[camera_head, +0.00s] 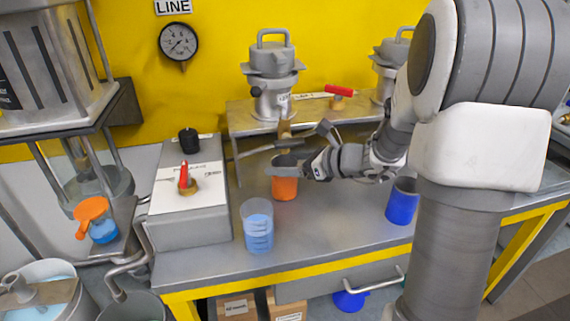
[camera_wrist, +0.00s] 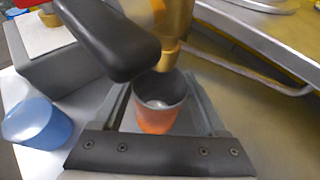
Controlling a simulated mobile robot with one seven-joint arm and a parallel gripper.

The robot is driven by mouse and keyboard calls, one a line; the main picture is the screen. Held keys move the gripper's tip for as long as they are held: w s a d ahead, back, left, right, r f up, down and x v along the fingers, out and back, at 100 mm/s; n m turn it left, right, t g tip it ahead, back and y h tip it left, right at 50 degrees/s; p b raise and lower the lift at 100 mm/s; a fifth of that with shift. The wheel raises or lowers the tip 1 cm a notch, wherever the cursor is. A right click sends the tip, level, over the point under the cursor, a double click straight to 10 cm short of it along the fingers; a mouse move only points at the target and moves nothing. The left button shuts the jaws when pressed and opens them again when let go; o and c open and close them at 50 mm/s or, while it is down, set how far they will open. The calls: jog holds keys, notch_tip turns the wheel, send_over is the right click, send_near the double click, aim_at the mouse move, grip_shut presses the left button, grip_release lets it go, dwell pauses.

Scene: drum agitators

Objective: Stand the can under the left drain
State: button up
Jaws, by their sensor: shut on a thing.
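An orange can (camera_head: 285,188) with a grey inside is on or just above the grey bench, below the left vessel (camera_head: 270,75) and its brass drain (camera_head: 285,130). My gripper (camera_head: 286,163) reaches in from the right and is shut on the can near its rim. In the wrist view the upright can (camera_wrist: 157,118) sits between my gripper's fingers (camera_wrist: 163,100). The brass drain (camera_wrist: 174,30) is just above and behind its open mouth, with a dark lever (camera_wrist: 110,40) beside it. Whether the can's base touches the bench is unclear.
A clear beaker of blue liquid (camera_head: 258,228) stands in front, left of the can. A blue can (camera_head: 402,203) stands to the right. A grey valve box (camera_head: 190,195) is at the left. A raised shelf (camera_head: 240,118) runs behind. The bench front is mostly clear.

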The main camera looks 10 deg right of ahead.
jog(key=shift+f, duration=0.2)
jog(key=o, duration=1.4)
jog(key=shift+s+d+r, duration=0.15)
jog(key=shift+s+r, duration=0.05)
jog(key=shift+r, duration=0.15)
jog(key=p+v, duration=0.3)
jog(key=v, duration=0.8)
jog(key=shift+s+d, duration=0.2)
jog(key=shift+s, duration=0.05)
jog(key=shift+f, duration=0.1)
